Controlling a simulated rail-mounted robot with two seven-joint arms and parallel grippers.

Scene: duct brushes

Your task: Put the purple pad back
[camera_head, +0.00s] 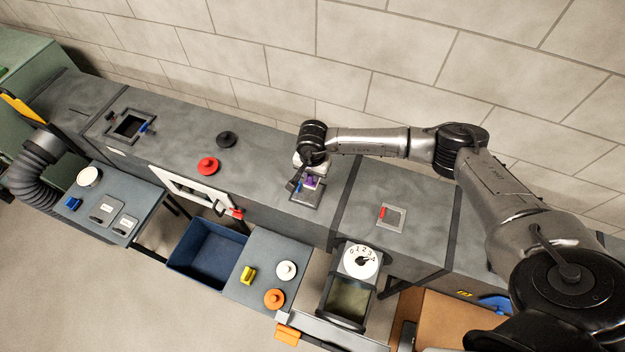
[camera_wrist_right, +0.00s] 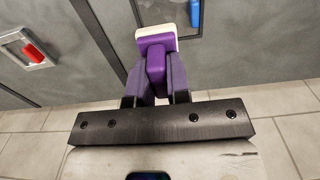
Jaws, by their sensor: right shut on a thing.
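My right gripper (camera_head: 304,178) is shut on the purple pad (camera_head: 313,183), over the grey duct near the middle of the head view. In the right wrist view the purple pad (camera_wrist_right: 156,62) sits between the fingers of the gripper (camera_wrist_right: 157,84), with its white face pointing away from the palm. A grey-framed hatch (camera_head: 305,198) with a blue latch (camera_head: 297,187) lies on the duct top just below the gripper. The frame and blue latch (camera_wrist_right: 195,13) also show beyond the pad. I cannot tell whether the pad touches the hatch. My left gripper is not in view.
Red (camera_head: 207,166) and black (camera_head: 226,139) knobbed discs lie on the duct. In front are a blue bin (camera_head: 178,262), a side table with yellow, white and orange pieces, and a dial box (camera_head: 361,262).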

